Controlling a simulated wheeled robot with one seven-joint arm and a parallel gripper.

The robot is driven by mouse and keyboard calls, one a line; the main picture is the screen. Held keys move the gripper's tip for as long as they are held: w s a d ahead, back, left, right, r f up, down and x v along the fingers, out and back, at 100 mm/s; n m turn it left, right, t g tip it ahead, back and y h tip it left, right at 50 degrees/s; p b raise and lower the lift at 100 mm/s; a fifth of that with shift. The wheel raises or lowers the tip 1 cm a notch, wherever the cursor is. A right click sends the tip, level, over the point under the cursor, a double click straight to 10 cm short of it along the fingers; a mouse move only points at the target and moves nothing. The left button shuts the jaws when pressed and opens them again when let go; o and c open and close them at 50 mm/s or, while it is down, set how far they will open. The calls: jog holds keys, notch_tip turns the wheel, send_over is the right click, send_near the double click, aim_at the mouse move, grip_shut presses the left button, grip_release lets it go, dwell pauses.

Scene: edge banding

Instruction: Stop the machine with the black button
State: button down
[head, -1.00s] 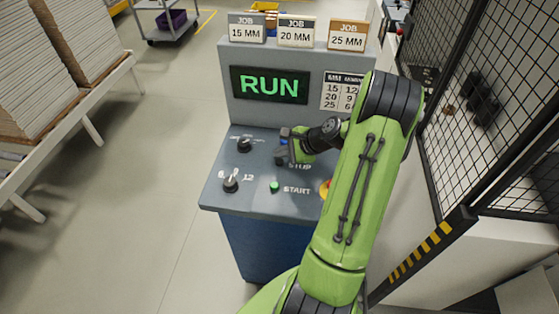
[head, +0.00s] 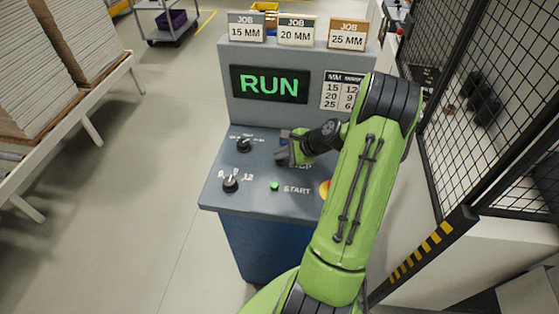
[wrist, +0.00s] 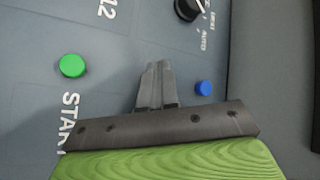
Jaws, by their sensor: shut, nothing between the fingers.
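The console (head: 255,197) has a sloped grey panel, and its screen (head: 270,85) reads RUN in green. My gripper (head: 281,157) is shut and empty, low over the panel beside the partly covered STOP label (head: 303,167). The black button is not visible in either view; my fingers seem to cover its place. In the wrist view my shut fingers (wrist: 157,68) point at the panel between the green START button (wrist: 72,66) and a blue button (wrist: 203,88). I cannot tell whether the fingertips touch anything.
Two black knobs sit on the panel's left, the upper (head: 244,144) and the lower (head: 231,183). A red and yellow button (head: 325,188) is partly behind my arm. Job cards (head: 296,31) stand on top. A mesh fence (head: 500,110) is at right.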

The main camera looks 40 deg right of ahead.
aim_at(282, 163)
jog(key=shift+f+b, duration=0.3)
jog(key=shift+f, duration=0.2)
dwell(0.4)
jog(key=shift+r+p, duration=0.85)
jog(key=shift+r, duration=0.1)
notch_tip(282, 163, up, 5)
jog(key=p, duration=0.4)
jog(key=shift+r+p, duration=0.15)
jog(key=shift+p, duration=0.2)
dwell(0.3)
